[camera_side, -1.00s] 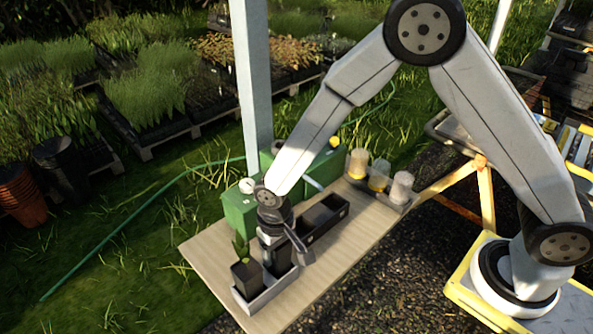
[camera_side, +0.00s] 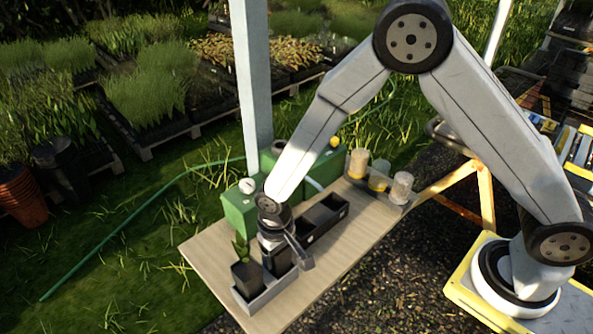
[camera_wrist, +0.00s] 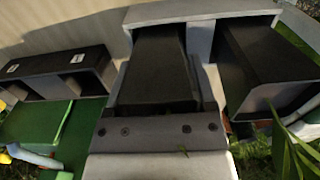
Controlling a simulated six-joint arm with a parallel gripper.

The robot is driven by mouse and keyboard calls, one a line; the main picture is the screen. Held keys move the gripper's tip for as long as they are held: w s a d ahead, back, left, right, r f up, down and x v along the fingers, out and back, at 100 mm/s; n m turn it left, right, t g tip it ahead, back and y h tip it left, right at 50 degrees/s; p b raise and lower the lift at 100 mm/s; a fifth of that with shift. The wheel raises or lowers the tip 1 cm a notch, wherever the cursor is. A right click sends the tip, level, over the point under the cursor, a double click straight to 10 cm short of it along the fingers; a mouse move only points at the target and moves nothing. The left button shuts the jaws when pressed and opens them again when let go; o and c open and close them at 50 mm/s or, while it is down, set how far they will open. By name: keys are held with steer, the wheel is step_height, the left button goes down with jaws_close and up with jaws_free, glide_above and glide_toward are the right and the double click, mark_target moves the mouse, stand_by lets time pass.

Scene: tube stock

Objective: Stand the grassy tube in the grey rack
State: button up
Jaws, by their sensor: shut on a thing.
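My gripper (camera_side: 273,243) is shut on a dark square tube (camera_side: 278,262), which is upright in the right-hand compartment of the grey rack (camera_side: 265,298). In the wrist view the tube (camera_wrist: 160,75) lies between my fingers (camera_wrist: 160,100), with the rack's pale rim (camera_wrist: 200,13) around its far end. I cannot tell whether it rests on the rack floor. Its top is hidden by my gripper, and I see no grass on it. A second dark tube (camera_side: 246,276) with a broad-leaved plant (camera_side: 240,248) stands in the left-hand compartment.
A black rack (camera_side: 322,217) with open compartments stands just behind my gripper. Green boxes (camera_side: 240,208) stand along the bench's back edge, and a grey holder with cups (camera_side: 400,188) is at the far end. The bench (camera_side: 340,256) is bare at front right.

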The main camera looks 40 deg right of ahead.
steer(key=shift+f, duration=0.25)
stand_by(0.6)
steer(key=o, duration=1.3)
steer(key=shift+o, duration=0.2)
steer(key=shift+r, duration=0.15)
steer(key=shift+r, duration=3.75)
steer(key=s+d+r+t, duration=0.1)
steer(key=s+d+r, duration=0.2)
steer(key=d, duration=0.5)
steer(key=s+d+r+t, duration=0.1)
steer(key=s+d+r, duration=0.2)
steer(key=s+d, duration=0.3)
steer(key=d, duration=0.3)
steer(key=shift+s+d+r+t, duration=0.2)
steer(key=shift+d+r+t, duration=0.1)
steer(key=shift+r, duration=0.05)
